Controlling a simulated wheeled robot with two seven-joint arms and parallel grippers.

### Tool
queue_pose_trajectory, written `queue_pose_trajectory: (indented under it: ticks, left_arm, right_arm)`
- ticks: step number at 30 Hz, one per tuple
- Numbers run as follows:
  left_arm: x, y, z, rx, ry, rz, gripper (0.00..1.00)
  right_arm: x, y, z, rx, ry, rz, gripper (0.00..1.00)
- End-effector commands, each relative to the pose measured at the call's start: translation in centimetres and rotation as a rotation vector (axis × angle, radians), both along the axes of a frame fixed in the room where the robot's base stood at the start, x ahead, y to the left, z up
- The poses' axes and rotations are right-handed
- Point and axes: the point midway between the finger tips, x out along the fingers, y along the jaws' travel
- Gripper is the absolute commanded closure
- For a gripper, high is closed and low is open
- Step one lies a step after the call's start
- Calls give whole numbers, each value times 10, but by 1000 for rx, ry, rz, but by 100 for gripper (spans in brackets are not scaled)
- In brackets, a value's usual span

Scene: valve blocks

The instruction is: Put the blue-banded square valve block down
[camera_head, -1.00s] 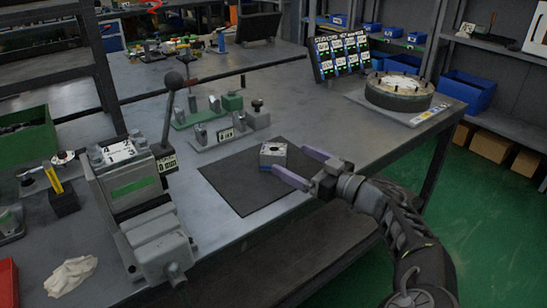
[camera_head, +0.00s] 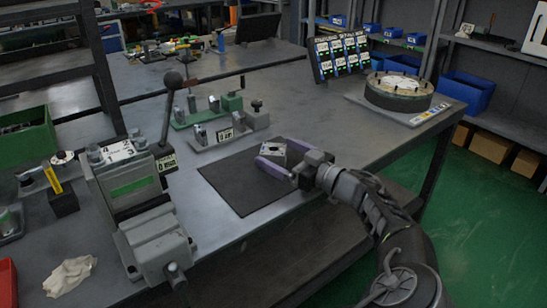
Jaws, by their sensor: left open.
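The square valve block (camera_head: 272,150) is small and grey-white with a dark hole in its top. It sits on the black mat (camera_head: 235,187), near the mat's far right corner. Its band is too small and too covered to make out. My left gripper (camera_head: 273,152) is open, with one purple finger on the near side of the block and one on the far side. The block lies between the fingers, and the near finger hides its lower front. I cannot tell whether either finger touches it. My right gripper is not in view.
A grey fixture (camera_head: 228,132) and a green one (camera_head: 210,110) stand just behind the mat. A lever press (camera_head: 130,180) stands to the left. A round plate fixture (camera_head: 398,90) is at the back right. The near part of the mat is clear.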

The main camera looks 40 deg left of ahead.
Motion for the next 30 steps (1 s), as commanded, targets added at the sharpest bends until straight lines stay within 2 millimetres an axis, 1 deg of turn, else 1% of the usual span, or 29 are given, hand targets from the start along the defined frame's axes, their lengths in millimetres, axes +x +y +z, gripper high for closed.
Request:
queue_pose_trajectory:
  ticks: [9, 30]
  left_arm:
    - [0, 0, 0, 0, 0, 0, 4]
    - [0, 0, 0, 0, 1, 1, 62]
  right_arm:
    - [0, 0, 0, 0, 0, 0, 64]
    - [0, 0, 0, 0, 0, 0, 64]
